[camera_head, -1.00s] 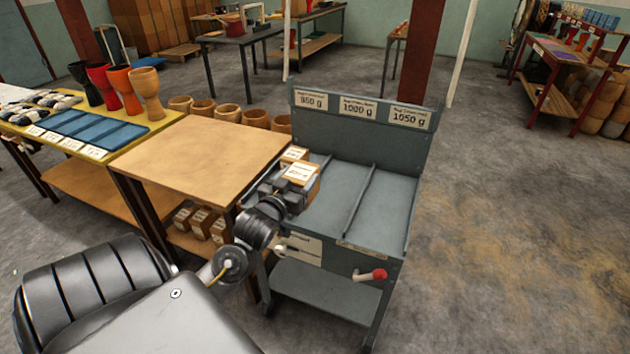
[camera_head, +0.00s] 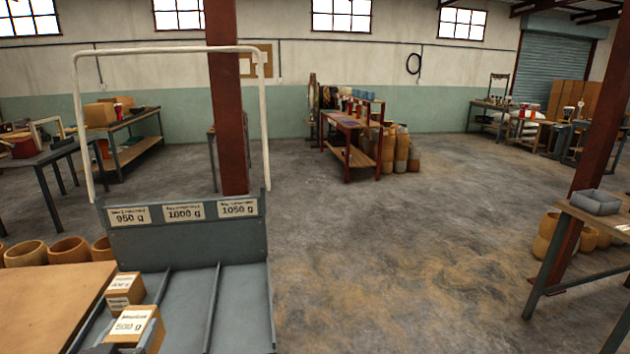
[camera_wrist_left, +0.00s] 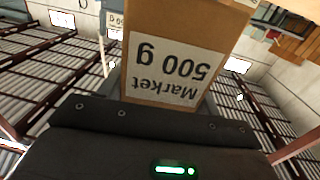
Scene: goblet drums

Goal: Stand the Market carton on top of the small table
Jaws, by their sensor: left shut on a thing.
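The Market carton (camera_head: 132,326) is a brown box with a white label reading 500 g, at the bottom left of the head view. In the left wrist view the carton (camera_wrist_left: 182,65) fills the upper middle, its "Market 500 g" label upside down. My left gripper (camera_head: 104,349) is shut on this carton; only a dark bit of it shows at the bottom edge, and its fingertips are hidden. A wooden-topped table (camera_head: 45,305) is left of the carton, partly cut off; I cannot tell if it is the small table. My right gripper is out of view.
Another labelled carton (camera_head: 123,291) is just behind the held one. A grey sorting stand (camera_head: 238,305) with lanes and weight signs is to the right. At the right is a table (camera_head: 594,220) with a grey bin (camera_head: 596,202). Open floor (camera_head: 400,260) lies between.

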